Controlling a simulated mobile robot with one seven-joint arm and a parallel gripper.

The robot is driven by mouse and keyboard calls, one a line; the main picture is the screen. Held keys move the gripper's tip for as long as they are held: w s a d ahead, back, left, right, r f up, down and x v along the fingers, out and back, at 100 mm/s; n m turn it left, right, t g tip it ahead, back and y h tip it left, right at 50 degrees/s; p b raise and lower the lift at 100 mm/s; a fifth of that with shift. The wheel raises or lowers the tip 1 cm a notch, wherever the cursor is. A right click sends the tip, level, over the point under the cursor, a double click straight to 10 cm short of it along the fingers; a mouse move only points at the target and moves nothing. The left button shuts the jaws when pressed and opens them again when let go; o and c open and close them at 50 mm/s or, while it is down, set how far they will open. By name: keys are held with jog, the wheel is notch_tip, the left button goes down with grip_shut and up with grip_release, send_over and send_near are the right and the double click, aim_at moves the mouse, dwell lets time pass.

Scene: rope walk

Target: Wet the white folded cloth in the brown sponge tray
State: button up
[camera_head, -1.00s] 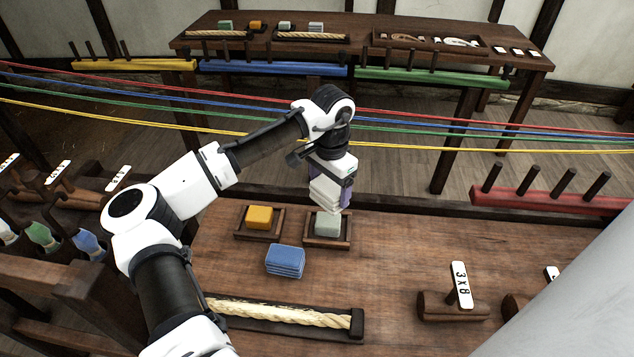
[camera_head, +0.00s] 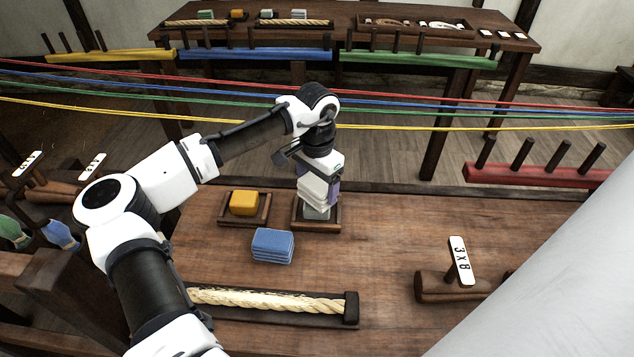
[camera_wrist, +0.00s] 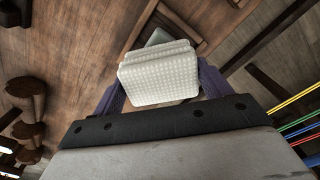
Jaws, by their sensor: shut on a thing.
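My gripper (camera_head: 321,186) is shut on the white folded cloth (camera_head: 312,193), with purple fingers on either side of it. The cloth's pale, textured layers fill the middle of the wrist view (camera_wrist: 158,75). Directly beneath it is a brown tray (camera_head: 333,226) with a pale grey-green sponge (camera_head: 317,213), mostly hidden by the cloth. The cloth is at the sponge's top; I cannot tell whether they touch. A second brown tray (camera_head: 226,217), holding an orange sponge (camera_head: 244,203), stands just to the left.
A blue folded cloth (camera_head: 272,245) lies in front of the trays. A rope in a dark trough (camera_head: 352,308) lies nearer. A "3 x 8" sign (camera_head: 460,260) stands on a wooden block at right. Coloured strands (camera_head: 420,126) stretch behind my gripper.

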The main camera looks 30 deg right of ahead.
aim_at(317, 182)
jog(key=shift+f, duration=0.45)
dwell(0.9)
jog(key=shift+f, duration=0.15)
dwell(1.6)
notch_tip(317, 182, up, 7)
jog(key=p, duration=0.7)
dwell(0.7)
